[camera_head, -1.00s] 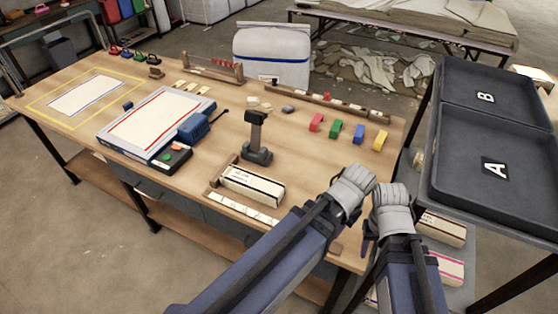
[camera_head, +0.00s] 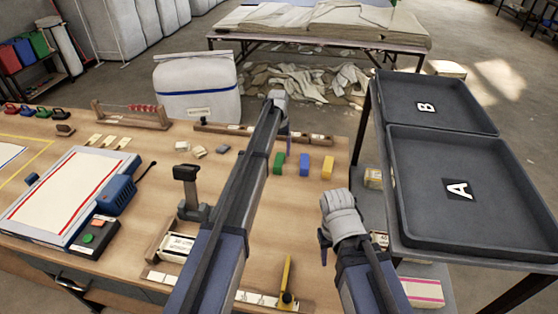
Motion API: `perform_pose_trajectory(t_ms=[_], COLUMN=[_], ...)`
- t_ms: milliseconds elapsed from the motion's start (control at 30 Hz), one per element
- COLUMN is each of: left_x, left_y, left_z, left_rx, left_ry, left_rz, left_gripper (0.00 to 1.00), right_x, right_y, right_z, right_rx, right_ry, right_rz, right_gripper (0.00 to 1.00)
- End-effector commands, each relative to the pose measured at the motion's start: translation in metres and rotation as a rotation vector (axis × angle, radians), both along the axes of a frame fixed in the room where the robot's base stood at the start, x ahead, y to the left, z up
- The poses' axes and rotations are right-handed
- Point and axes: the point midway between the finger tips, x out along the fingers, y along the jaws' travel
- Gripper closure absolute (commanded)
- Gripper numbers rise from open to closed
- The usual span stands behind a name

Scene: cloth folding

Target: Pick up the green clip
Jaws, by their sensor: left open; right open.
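A small upright green piece (camera_head: 279,165) stands on the workbench in a row with a blue piece (camera_head: 304,164) and a yellow piece (camera_head: 328,167). A green handled clamp-like item (camera_head: 43,112) also sits at the bench's far left; I cannot tell which one is the green clip. My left gripper (camera_head: 280,100) is stretched over the bench, beyond the row, open, with its fingers hard to make out. The red piece of the row is hidden behind my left arm. My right gripper (camera_head: 340,208) is open and empty near the bench's right edge, nearer than the row.
Dark trays marked A (camera_head: 455,195) and B (camera_head: 430,108) stand to the right. A dark stand (camera_head: 190,200) and a label box (camera_head: 175,246) are left of my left arm. A wooden rail (camera_head: 225,129) lies behind the row. Bench around the yellow piece is clear.

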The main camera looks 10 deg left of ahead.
Motion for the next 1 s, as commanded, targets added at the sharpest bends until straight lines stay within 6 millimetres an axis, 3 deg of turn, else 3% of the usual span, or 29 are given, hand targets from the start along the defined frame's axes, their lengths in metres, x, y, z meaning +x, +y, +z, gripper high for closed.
perform_pose_trajectory(t_ms=[300,633,1000], left_x=[-0.001,-0.002,-0.004], left_y=[-0.001,0.000,0.001], left_z=[-0.026,-0.033,-0.076], left_rx=[0.000,0.000,0.000], left_ry=[0.000,0.000,0.000], left_rz=[-0.001,-0.001,-0.001], left_gripper=[0.20,0.20,0.20], right_x=[0.000,0.000,0.000], right_y=[0.000,0.000,0.000], right_z=[-0.026,-0.033,-0.076], right_rx=[0.000,0.000,0.000], right_ry=[0.000,0.000,0.000], right_rz=[0.000,0.000,0.000], right_gripper=[0.50,0.50,0.50])
